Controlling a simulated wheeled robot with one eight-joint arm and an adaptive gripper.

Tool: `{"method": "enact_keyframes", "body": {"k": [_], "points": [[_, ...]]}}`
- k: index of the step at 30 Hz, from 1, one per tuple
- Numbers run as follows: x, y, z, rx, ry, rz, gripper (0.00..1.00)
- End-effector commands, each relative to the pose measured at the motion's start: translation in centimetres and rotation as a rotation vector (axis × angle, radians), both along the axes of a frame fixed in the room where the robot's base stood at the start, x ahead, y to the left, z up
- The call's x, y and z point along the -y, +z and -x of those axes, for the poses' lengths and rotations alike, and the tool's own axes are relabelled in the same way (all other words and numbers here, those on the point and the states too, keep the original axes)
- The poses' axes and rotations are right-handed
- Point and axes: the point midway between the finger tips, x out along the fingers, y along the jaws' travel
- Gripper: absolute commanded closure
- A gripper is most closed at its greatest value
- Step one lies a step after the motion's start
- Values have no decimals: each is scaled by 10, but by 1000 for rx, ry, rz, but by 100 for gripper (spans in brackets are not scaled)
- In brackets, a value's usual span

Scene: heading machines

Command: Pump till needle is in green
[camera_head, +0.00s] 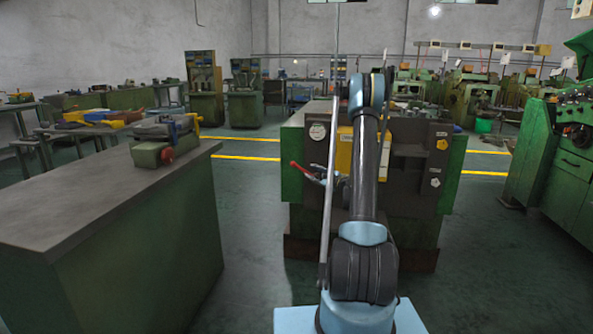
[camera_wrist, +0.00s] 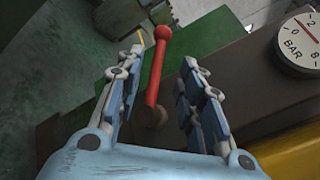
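A red pump lever (camera_wrist: 157,65) with a round knob lies between the fingers of my gripper (camera_wrist: 163,62) in the wrist view. The fingers are open, with gaps on both sides of the lever. In the head view the red lever (camera_head: 301,169) sticks out left from the front of the dark machine, and my gripper (camera_head: 326,176) is at it, partly hidden by my arm. A round white gauge (camera_wrist: 299,43) marked BAR is cut off at the wrist view's right edge. The gauge (camera_head: 317,131) is too small in the head view to read its needle or green zone.
The dark machine (camera_head: 408,190) with green sides stands in front of me. A green workbench (camera_head: 75,210) with a vise (camera_head: 160,143) stands at the left. A green lathe (camera_head: 570,160) is at the right. Floor is clear between them.

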Motion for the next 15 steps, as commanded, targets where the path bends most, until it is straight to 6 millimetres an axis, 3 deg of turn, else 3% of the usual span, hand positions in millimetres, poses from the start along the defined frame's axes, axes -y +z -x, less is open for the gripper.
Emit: {"method": "enact_keyframes", "body": {"k": [15], "points": [[-56,0,-73,1,1,1,65]]}}
